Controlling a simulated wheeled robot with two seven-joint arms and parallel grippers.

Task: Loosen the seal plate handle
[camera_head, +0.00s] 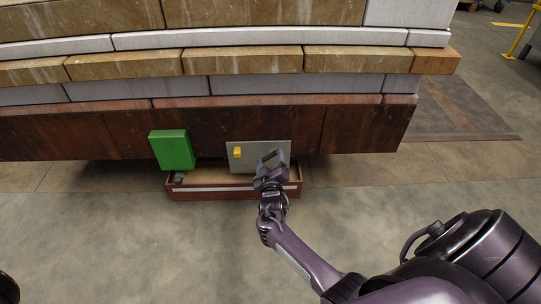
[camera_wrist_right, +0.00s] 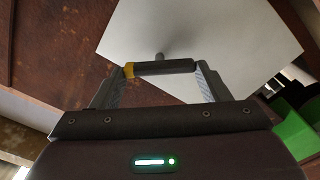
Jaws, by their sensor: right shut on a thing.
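The grey seal plate (camera_head: 248,169) hangs at the front of the rusty lower edge of the stack. It shows as a pale panel in the right wrist view (camera_wrist_right: 235,40). A small yellow part (camera_head: 237,152) sits on its left side. My right gripper (camera_head: 271,158) is at the plate's right half. In the wrist view its two fingers are shut on the ends of a dark handle bar (camera_wrist_right: 168,67) with a yellow end by the left finger. A short grey stud shows behind the bar. How the bar joins the plate is partly hidden. My left gripper is not in view.
A green box (camera_head: 172,149) hangs left of the plate. A shallow red-brown tray (camera_head: 225,193) lies on the floor below. The layered stack (camera_head: 200,63) overhangs above. The concrete floor in front is open, apart from my right arm.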

